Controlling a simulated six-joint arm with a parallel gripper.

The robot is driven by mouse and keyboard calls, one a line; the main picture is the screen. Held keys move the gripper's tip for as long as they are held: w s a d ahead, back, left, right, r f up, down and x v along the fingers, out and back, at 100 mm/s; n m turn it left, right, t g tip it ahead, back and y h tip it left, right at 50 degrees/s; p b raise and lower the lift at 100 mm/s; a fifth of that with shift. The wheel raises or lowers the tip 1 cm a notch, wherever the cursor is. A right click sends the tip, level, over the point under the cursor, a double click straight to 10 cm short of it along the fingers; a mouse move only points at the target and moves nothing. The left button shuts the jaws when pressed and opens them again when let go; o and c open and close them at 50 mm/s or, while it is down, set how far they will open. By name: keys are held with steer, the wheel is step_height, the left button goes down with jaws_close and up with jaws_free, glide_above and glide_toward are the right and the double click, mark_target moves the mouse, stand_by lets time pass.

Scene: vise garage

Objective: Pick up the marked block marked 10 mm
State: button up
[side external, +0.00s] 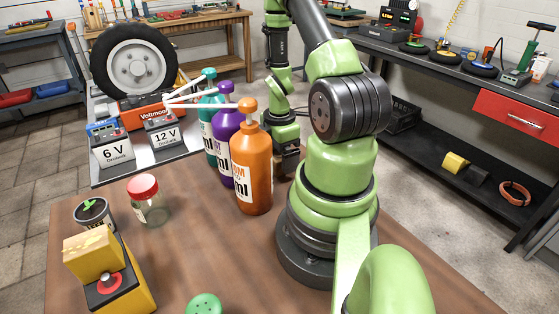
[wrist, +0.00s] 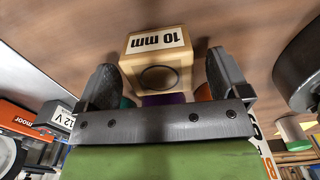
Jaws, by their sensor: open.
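The block marked 10 mm (wrist: 157,45) shows in the wrist view as a tan wooden block with its black lettering upside down and a dark ring on the face nearer the camera. My gripper (wrist: 161,62) is open, with one dark finger on each side of the block. A gap shows between each finger and the block, so it is not gripped. In the side view my gripper (side external: 287,158) is low behind the orange bottle and partly hidden. I cannot make out the block there.
Orange (side external: 251,165), purple (side external: 226,135) and teal (side external: 208,110) pump bottles stand close beside my gripper. A red-lidded jar (side external: 148,205), a can (side external: 93,215) and a yellow box with a red button (side external: 110,285) are on the wooden table (side external: 205,255). Its front middle has free room.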

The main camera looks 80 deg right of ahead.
steer(key=shift+f, duration=1)
steer(key=c, duration=1)
steer(key=shift+r, duration=0.1)
